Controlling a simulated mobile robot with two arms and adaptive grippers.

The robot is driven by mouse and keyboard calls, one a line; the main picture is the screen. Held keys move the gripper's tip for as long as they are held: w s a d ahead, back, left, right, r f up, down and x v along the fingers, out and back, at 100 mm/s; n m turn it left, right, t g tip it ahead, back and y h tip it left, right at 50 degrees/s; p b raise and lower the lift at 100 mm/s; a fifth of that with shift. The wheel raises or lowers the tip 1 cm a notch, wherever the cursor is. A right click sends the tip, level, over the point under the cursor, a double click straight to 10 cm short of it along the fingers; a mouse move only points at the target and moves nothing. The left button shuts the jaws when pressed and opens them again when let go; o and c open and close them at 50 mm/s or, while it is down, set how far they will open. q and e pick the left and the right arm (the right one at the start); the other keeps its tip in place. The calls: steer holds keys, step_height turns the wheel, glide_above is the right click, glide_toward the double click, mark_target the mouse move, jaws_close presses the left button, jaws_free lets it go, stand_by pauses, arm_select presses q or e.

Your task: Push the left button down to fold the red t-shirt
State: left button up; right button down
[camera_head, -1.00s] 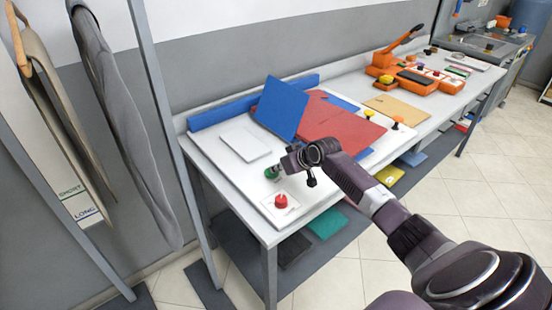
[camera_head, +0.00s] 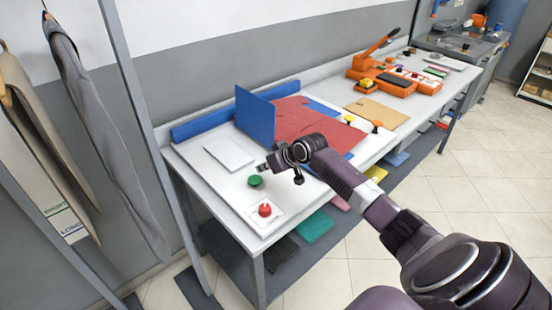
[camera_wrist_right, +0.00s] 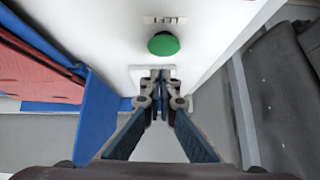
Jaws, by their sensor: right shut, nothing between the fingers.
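The red t-shirt (camera_head: 312,120) lies on the blue folding board on the white table. The board's left panel (camera_head: 256,118) stands raised, roughly upright, beside the shirt; its edge also shows in the right wrist view (camera_wrist_right: 95,117). A green button (camera_head: 255,181) sits near the table's front, left of the shirt; it shows whole in the right wrist view (camera_wrist_right: 163,43). A yellow button (camera_head: 350,119) and an orange button (camera_head: 377,125) are right of the shirt. My right gripper (camera_head: 263,168) is shut and empty, just above and apart from the green button. My left gripper is out of view.
A red button on a white plate (camera_head: 265,209) is at the near table corner. A white flat pad (camera_head: 229,153) lies behind the green button. An orange machine (camera_head: 385,80) stands farther right. Hanging garments (camera_head: 95,120) and a metal post (camera_head: 128,85) are at the left.

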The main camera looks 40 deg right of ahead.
steer(key=b+v, duration=0.1)
steer(key=v, duration=0.7)
steer(key=shift+b, duration=0.35)
steer(key=shift+a+r, duration=0.1)
